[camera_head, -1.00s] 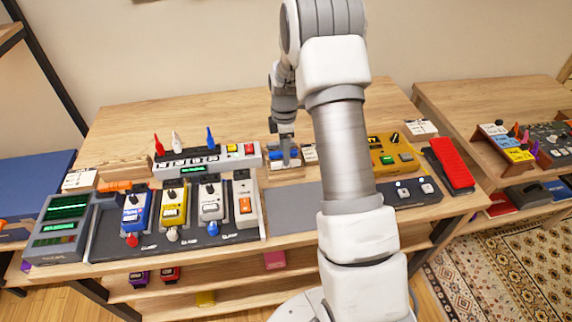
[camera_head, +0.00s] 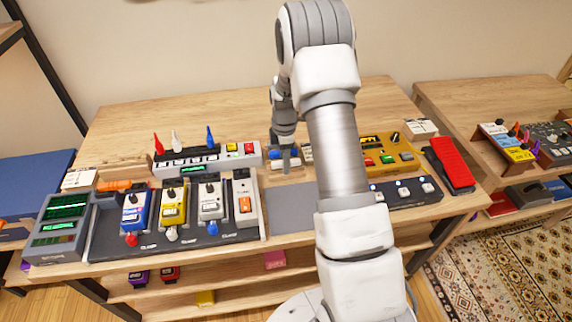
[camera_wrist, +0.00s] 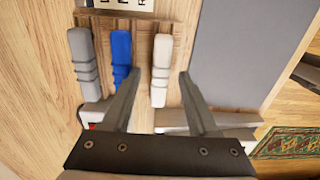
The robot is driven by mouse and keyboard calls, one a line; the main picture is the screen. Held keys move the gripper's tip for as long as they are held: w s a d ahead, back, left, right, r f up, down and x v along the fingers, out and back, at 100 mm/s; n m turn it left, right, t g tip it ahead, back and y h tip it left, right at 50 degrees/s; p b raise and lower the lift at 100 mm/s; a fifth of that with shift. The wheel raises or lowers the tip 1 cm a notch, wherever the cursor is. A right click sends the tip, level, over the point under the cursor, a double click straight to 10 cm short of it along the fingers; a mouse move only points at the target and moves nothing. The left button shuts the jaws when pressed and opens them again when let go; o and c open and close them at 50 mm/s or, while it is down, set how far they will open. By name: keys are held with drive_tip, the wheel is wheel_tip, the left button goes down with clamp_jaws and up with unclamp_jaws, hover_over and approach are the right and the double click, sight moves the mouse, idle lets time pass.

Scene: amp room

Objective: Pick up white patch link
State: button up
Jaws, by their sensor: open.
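The white patch link (camera_wrist: 160,70) is a short ribbed stick, the rightmost of three in a small wooden holder (camera_wrist: 138,28) in the wrist view. The blue link (camera_wrist: 121,58) is beside it, with the grey link (camera_wrist: 82,65) at the far left. My gripper (camera_wrist: 160,74) is open, with one fingertip on each side of the white link in the picture. The left fingertip overlaps the gap between the blue and white links. Nothing is held. I cannot tell the height between the fingertips and the link. In the head view my gripper (camera_head: 286,160) is over the holder, partly hiding it.
A dark grey flat pad (camera_wrist: 245,50) lies to the right of the holder. In the head view, a grey box with coloured jacks (camera_head: 207,160) and a pedal board (camera_head: 105,235) stand left. A yellow pedal (camera_head: 385,150) and a red pedal (camera_head: 452,165) stand right.

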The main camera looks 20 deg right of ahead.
clamp_jaws()
idle(1.3)
